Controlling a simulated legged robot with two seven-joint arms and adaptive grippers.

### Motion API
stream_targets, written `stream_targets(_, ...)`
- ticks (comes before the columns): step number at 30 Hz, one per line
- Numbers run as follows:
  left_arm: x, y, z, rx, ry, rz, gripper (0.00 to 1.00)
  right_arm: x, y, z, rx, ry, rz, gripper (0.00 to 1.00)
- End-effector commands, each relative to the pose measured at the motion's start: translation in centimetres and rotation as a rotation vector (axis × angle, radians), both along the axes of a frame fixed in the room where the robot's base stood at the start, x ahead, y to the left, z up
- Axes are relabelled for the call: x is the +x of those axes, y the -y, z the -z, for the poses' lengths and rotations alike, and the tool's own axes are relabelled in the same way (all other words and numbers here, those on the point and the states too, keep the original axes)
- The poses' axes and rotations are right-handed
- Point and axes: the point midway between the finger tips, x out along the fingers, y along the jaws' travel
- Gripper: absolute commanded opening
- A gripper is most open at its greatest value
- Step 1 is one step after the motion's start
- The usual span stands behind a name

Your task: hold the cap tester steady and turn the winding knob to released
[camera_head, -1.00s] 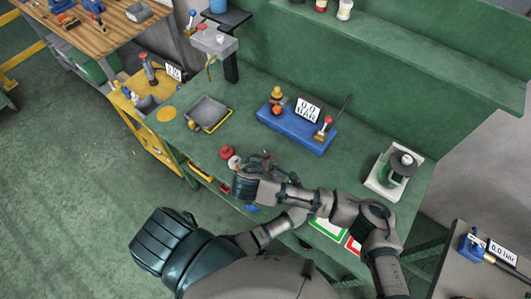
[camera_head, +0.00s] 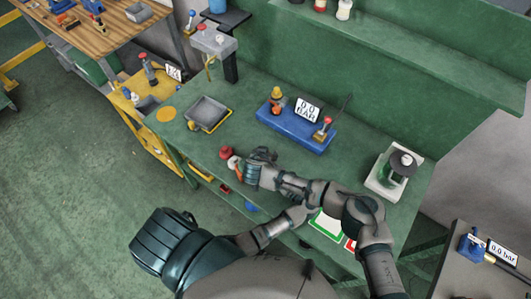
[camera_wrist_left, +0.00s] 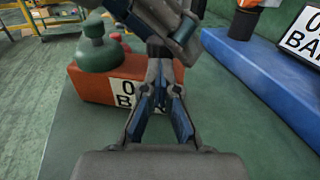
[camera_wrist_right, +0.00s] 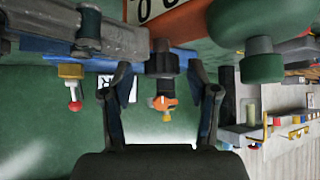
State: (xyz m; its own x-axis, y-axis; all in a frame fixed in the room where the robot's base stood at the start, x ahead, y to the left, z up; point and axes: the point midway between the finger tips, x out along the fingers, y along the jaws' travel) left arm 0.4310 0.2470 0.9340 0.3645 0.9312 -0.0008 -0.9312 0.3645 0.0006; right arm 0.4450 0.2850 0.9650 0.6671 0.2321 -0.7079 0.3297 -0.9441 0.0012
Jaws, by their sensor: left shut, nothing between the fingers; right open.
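The cap tester, a red-orange box (camera_wrist_left: 95,85) with a partly hidden BAR display, stands on the green bench in the left wrist view. A rounded green knob-like part (camera_wrist_left: 95,55) sits at its left; a similar part (camera_wrist_right: 250,55) fills the upper right of the right wrist view. I cannot tell its setting. My left gripper (camera_wrist_left: 161,75) is shut and empty, in front of the box; contact is unclear. In the head view my right arm hides it. My right gripper (camera_wrist_right: 160,75) is open near the tester; it also shows in the head view (camera_head: 262,160).
A blue gauge base (camera_head: 295,130) with a BAR display stands behind the grippers. A green device with a black disc (camera_head: 403,160) stands right. Bench between is clear.

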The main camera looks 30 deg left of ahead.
Motion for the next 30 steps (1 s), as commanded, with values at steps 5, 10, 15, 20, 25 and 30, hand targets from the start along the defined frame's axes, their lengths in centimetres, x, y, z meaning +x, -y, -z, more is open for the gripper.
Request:
stream_targets(5, 0.0, 0.1, 0.1, -0.001, -0.002, 0.001, 0.00, 0.0, 0.0, 0.0, 0.001, 0.000, 0.001, 0.25)
stream_targets(10, 0.0, 0.1, 0.1, -0.001, -0.001, 0.001, 0.00, 0.0, 0.1, 0.0, 0.000, 0.000, 0.001, 0.00)
stream_targets(15, 0.0, 0.1, 0.1, -0.001, -0.001, 0.001, 0.00, -0.2, -0.1, 0.1, 0.002, -0.007, -0.010, 0.00)
stream_targets(20, 0.0, 0.1, 0.1, -0.001, -0.001, 0.001, 0.00, -0.9, -0.7, 0.1, 0.011, -0.021, -0.056, 0.00)
stream_targets(25, 0.0, 0.0, 0.1, -0.001, -0.002, 0.001, 0.00, -0.8, -0.6, 0.1, 0.015, -0.023, -0.124, 0.00)
stream_targets(30, 0.0, 0.0, 0.1, -0.001, -0.002, 0.001, 0.00, 0.1, 0.2, 0.2, 0.001, -0.007, -0.207, 0.00)
